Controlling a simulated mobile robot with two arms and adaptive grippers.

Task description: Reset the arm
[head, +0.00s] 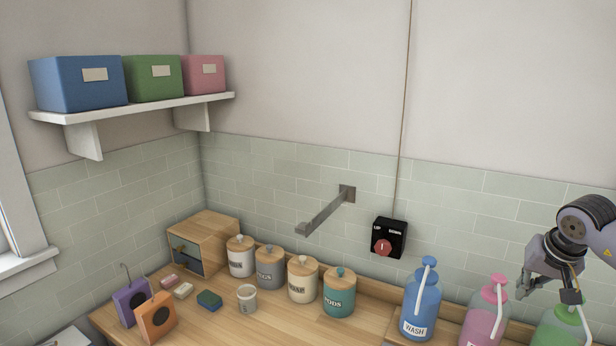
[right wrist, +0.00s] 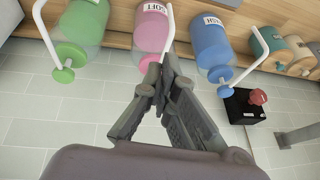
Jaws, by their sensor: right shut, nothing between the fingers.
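My right gripper (head: 546,277) is at the right edge of the head view, above the pump bottles at the back of the wooden counter. In the right wrist view the right gripper (right wrist: 163,72) has its fingertips together with nothing between them. Its tips show in front of the pink bottle (right wrist: 152,28), between the green bottle (right wrist: 85,25) and the blue bottle (right wrist: 210,45). In the head view the blue bottle (head: 422,305) and the pink bottle (head: 486,318) stand left of and below the gripper. The left gripper is out of view.
A metal bar (head: 327,212) juts from the tiled wall beside a black switch box (head: 388,238) with a red knob. Several lidded canisters, a cup (head: 247,298) and a wooden drawer box (head: 205,243) stand on the counter. A shelf (head: 135,108) holds three coloured boxes.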

